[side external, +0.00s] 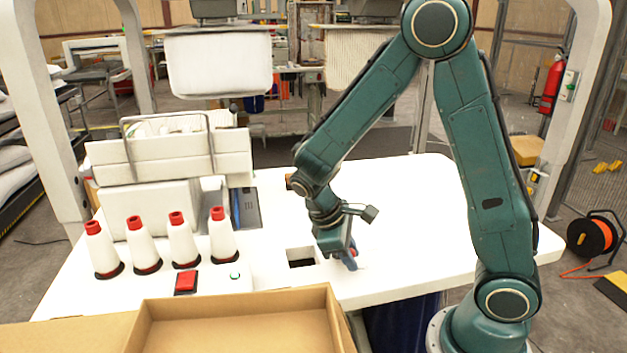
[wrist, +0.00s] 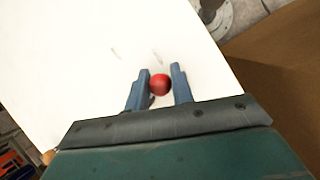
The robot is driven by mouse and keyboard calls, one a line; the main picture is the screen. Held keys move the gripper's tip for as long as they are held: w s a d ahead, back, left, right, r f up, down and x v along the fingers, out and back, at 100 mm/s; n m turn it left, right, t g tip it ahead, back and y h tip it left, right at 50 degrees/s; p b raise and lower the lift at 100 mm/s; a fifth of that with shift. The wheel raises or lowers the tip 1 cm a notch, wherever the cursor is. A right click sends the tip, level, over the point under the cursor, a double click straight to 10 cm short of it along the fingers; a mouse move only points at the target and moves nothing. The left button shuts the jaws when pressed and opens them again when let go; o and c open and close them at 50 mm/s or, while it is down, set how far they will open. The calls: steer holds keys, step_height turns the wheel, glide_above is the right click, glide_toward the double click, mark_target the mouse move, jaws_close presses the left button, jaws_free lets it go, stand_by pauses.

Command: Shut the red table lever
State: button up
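The red table lever shows as a round red knob (wrist: 159,84) in the wrist view, just above the white table top. My gripper (wrist: 160,80) has its two blue-grey fingers on either side of this knob, one left and one right. Almost no gap shows between knob and fingers, and I cannot tell whether they press on it. The lever's shaft is hidden. In the side view my gripper (side external: 350,262) points down, low over the table, right of a square opening. Its fingers and my wrist mostly hide the knob there.
The white table (side external: 420,200) is clear to the right and behind. The square opening (side external: 301,258) lies left of my gripper. Several white cones with red tops (side external: 180,242), a red button (side external: 186,281) and a white machine stand left. An open cardboard box (side external: 240,310) is in front.

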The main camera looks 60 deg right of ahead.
jaws_close()
steer(key=shift+s+d+n, duration=0.1)
steer(key=shift+n, duration=0.3)
steer(key=shift+s+d+n+t+h, duration=0.2)
steer(key=shift+d+n+t+h, duration=0.25)
steer(key=shift+n, duration=0.65)
steer(key=d+n+t, duration=0.1)
steer(key=n, duration=0.1)
steer(key=shift+s+d+n, duration=0.1)
steer(key=shift+n, duration=0.3)
steer(key=d+n+t, duration=0.1)
steer(key=n, duration=0.1)
steer(key=d+n+t, duration=0.1)
steer(key=n, duration=0.1)
steer(key=shift+h, duration=0.25)
steer(key=shift+w+d+n+t, duration=0.2)
steer(key=shift+d+n+t, duration=0.15)
steer(key=shift+n, duration=0.5)
steer(key=shift+w+d+n+t, duration=0.2)
steer(key=shift+n+t, duration=0.2)
steer(key=shift+n, duration=0.45)
